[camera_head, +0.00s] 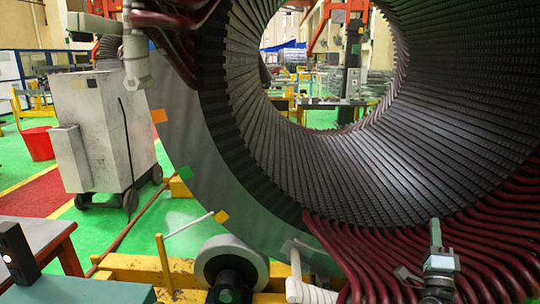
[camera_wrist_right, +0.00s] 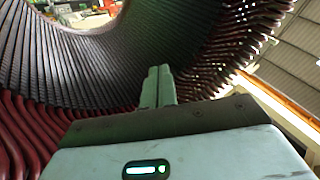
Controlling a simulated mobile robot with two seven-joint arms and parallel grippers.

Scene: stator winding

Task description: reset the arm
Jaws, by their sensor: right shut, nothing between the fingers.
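My right gripper (camera_head: 435,224) is in the lower right of the head view, its fingers pointing up in front of the stator's dark red coil ends (camera_head: 400,255). In the right wrist view its two grey fingers (camera_wrist_right: 159,72) are together and hold nothing. The large stator (camera_head: 225,150) fills the middle and right of the head view, with dark slotted walls inside its round bore. I cannot tell the exact gap between the fingers and the coils.
A grey wheeled cabinet (camera_head: 95,130) and a red bucket (camera_head: 37,143) stand at the left. A roller (camera_head: 230,262) on a yellow frame (camera_head: 130,266) sits below the stator. A dark device (camera_head: 17,254) is at the lower left. Green floor (camera_head: 185,215) is open between cabinet and stator.

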